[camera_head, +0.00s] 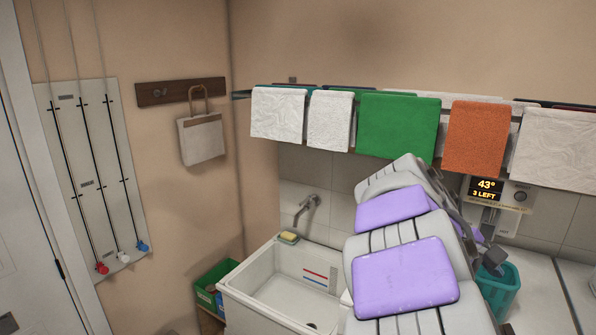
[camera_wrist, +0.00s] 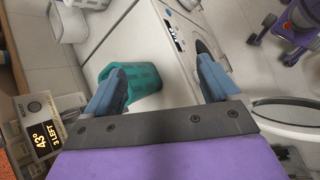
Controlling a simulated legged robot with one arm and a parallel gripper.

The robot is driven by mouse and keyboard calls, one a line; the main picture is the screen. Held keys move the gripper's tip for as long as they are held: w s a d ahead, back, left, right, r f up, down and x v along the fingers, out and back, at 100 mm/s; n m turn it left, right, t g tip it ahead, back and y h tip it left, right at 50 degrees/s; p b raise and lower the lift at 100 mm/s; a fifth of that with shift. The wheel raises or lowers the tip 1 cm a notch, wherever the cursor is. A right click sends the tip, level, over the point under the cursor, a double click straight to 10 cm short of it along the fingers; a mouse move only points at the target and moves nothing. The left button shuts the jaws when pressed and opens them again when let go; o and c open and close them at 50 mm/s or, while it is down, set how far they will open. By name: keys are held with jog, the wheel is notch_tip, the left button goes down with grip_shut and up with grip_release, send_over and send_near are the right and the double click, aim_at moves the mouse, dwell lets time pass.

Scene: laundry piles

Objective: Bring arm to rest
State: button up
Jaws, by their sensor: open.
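My gripper (camera_wrist: 160,82) is open in the wrist view. Its two blue-grey fingers are spread wide with nothing between them. A teal basket (camera_wrist: 146,90) shows beyond the left finger, which hides part of it. In the head view my arm, with purple pads, reaches forward from the lower middle. Its far end is partly hidden behind the arm's own links, near the teal basket (camera_head: 503,292) at the right.
A white sink (camera_head: 250,302) with a soap bar (camera_head: 289,238) stands left of my arm. A rail holds white, green (camera_head: 398,125) and orange (camera_head: 475,138) towels above. A lit display (camera_head: 487,189) is at the right. White machines (camera_wrist: 205,45) show in the wrist view.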

jog(key=s+a+f+m+y+b, duration=0.1)
jog(key=s+a+f+m+y, duration=0.1)
jog(key=s+a+f, duration=0.4)
jog(key=s+a+f+m+y+b, duration=0.2)
jog(key=s+a+f, duration=0.5)
jog(key=s, duration=0.5)
jog(key=s+a+f+m+y+b, duration=0.1)
jog(key=s+a+f+y, duration=0.3)
jog(key=s, duration=0.5)
notch_tip(320, 180, down, 4)
jog(key=shift+a+r+m+b, duration=0.1)
jog(key=shift+a+m+b, duration=0.2)
jog(key=shift+a+m, duration=0.7)
